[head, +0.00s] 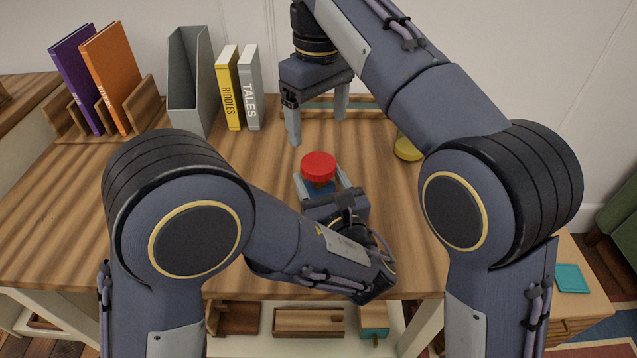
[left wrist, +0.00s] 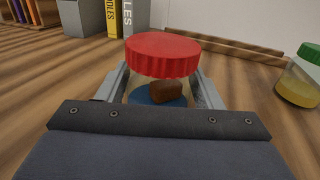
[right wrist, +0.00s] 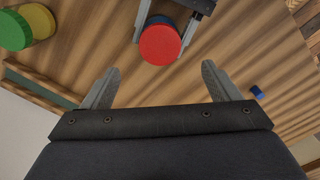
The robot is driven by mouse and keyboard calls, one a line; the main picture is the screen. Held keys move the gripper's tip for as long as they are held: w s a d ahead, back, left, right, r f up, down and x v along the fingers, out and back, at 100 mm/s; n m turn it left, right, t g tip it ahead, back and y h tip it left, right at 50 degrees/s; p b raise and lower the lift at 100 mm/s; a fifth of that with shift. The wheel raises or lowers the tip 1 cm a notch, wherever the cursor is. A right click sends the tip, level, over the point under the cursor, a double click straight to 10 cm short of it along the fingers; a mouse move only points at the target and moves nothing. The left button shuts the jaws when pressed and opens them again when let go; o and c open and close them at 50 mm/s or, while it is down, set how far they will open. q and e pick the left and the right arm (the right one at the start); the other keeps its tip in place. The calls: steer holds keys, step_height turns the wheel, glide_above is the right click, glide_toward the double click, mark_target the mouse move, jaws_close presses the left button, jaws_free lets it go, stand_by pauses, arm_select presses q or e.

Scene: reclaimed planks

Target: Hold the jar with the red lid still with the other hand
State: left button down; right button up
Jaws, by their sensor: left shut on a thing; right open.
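The jar with the red lid (head: 318,166) stands upright on the plank table. Its lid also shows in the left wrist view (left wrist: 162,55), above a brown lump and a blue part seen between the fingers. My left gripper (head: 321,184) is shut around the jar's body below the lid, one finger on each side. My right gripper (head: 318,125) is open and empty, raised behind the jar and pointing down. In the right wrist view the red lid (right wrist: 161,44) lies beyond the gap between the right fingertips, apart from them.
A jar with a green lid (left wrist: 311,52) and yellow contents stands to the right, partly behind my right arm in the head view. Books (head: 231,90), a grey file holder (head: 190,85) and a book rack (head: 65,122) stand at the back left. A small blue thing (right wrist: 256,92) lies on the table.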

mark_target(325, 190)
steer(key=shift+r, duration=1.65)
arm_select(q)
steer(key=shift+c, duration=1.6)
jaws_free()
steer(key=v, duration=0.7)
steer(key=shift+s+d+p, duration=0.15)
steer(key=shift+s+p, duration=0.25)
arm_select(e)
steer(key=shift+r, duration=0.4)
